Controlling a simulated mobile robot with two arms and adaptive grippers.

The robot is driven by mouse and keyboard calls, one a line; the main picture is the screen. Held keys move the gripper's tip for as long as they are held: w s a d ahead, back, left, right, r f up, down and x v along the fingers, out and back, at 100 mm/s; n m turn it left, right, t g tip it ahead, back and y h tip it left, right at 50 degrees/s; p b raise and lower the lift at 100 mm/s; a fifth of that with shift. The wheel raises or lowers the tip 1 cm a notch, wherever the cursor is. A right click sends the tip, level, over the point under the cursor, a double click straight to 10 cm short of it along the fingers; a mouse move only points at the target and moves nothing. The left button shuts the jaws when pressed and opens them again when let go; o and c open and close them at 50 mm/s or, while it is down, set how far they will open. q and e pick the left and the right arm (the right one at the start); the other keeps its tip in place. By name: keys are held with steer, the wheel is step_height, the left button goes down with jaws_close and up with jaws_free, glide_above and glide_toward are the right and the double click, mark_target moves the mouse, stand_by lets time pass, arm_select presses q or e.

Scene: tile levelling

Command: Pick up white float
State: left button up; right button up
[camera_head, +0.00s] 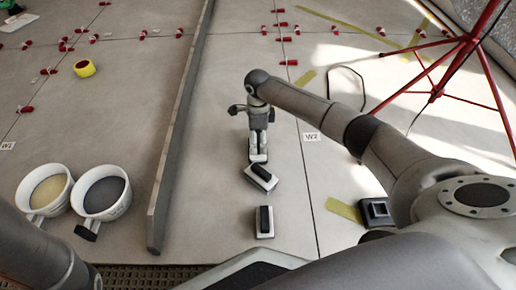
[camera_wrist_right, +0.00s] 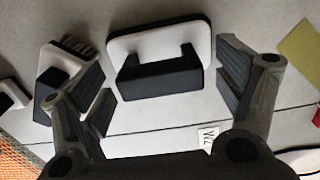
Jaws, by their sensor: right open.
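The white float (camera_wrist_right: 160,42) has a white plate and a black bridge-shaped handle, and lies flat on the floor in the right wrist view. In the head view a small part of it (camera_head: 258,157) shows below my right gripper (camera_head: 258,145). My right gripper is open and points down over the float. In the right wrist view its fingers (camera_wrist_right: 165,88) stand to either side of the handle, with the plate beyond them. I cannot tell whether they touch it. My left gripper is out of view.
A white tool with dark bristles (camera_wrist_right: 68,68) lies close to the left finger. Another black-handled block (camera_head: 264,222) lies nearer. A long grey straightedge (camera_head: 180,130), two buckets (camera_head: 103,192) and a red tripod (camera_head: 468,42) stand around. Floor right of the float is fairly clear.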

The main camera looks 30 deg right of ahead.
steer(key=c, duration=1.3)
steer(key=shift+o, duration=0.2)
steer(key=shift+r, duration=0.15)
